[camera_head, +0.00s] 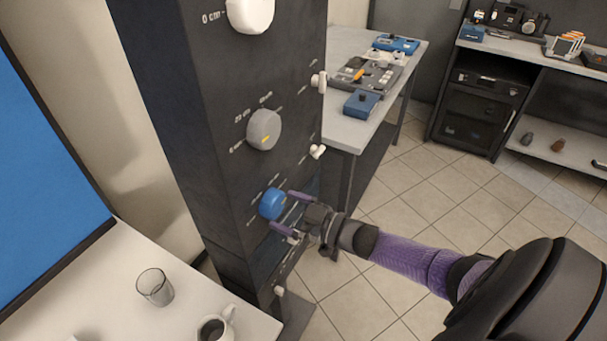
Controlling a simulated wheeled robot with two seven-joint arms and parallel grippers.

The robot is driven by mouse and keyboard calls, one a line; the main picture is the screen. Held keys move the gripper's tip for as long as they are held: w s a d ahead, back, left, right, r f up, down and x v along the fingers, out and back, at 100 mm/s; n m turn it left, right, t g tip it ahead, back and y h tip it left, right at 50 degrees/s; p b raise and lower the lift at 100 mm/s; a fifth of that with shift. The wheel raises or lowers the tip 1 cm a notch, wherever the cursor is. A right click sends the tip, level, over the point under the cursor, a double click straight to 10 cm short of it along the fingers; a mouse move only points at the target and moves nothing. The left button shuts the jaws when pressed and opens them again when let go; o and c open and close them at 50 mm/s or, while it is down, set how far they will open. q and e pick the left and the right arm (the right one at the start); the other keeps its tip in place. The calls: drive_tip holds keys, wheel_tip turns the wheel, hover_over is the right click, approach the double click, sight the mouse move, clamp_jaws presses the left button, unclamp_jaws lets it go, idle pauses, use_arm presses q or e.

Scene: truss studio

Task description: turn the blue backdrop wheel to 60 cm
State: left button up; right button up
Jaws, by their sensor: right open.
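The blue wheel (271,203) is the lowest of three round wheels on the dark upright panel (225,120). A grey wheel (264,130) with a yellow mark sits above it, and a white wheel (250,12) is at the top. My right gripper (282,211) is open, with its two purple fingers at the right side of the blue wheel, one above and one below. I cannot tell whether the fingers touch it. The scale marks beside the blue wheel are too small to read. My left gripper is not in view.
White knobs (318,151) stick out along the panel's right part. A white table (120,290) with a glass (155,287) and a mug (216,328) stands at lower left. A grey bench (345,128) with devices stands behind the panel. The tiled floor is open at right.

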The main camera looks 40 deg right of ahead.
drive_tip(key=v, duration=0.8)
drive_tip(key=shift+p, duration=0.3)
drive_tip(key=shift+s, duration=0.15)
drive_tip(key=s+f+m+g+h+b, duration=0.2)
drive_tip(key=s+f+g+h+b, duration=0.15)
drive_tip(key=f, duration=0.75)
drive_tip(key=s+f+m+g+h+b, duration=0.2)
drive_tip(key=s+f+h, duration=0.15)
drive_tip(key=f, duration=0.85)
drive_tip(key=s+a+f+g+b, duration=0.1)
drive_tip(key=s+a+f+g, duration=0.2)
drive_tip(key=s+f, duration=0.2)
drive_tip(key=s+a+f+g+b, duration=0.2)
drive_tip(key=s+f, duration=0.4)
drive_tip(key=s, duration=0.4)
drive_tip(key=s+a+f+g+h+b, duration=0.1)
drive_tip(key=s+a+f+g+b, duration=0.1)
drive_tip(key=s+a+f+g, duration=0.3)
drive_tip(key=s+a+f, duration=0.1)
drive_tip(key=s, duration=0.1)
drive_tip(key=shift+s+f+m, duration=0.25)
drive_tip(key=shift+s+m, duration=0.05)
drive_tip(key=shift+s, duration=0.1)
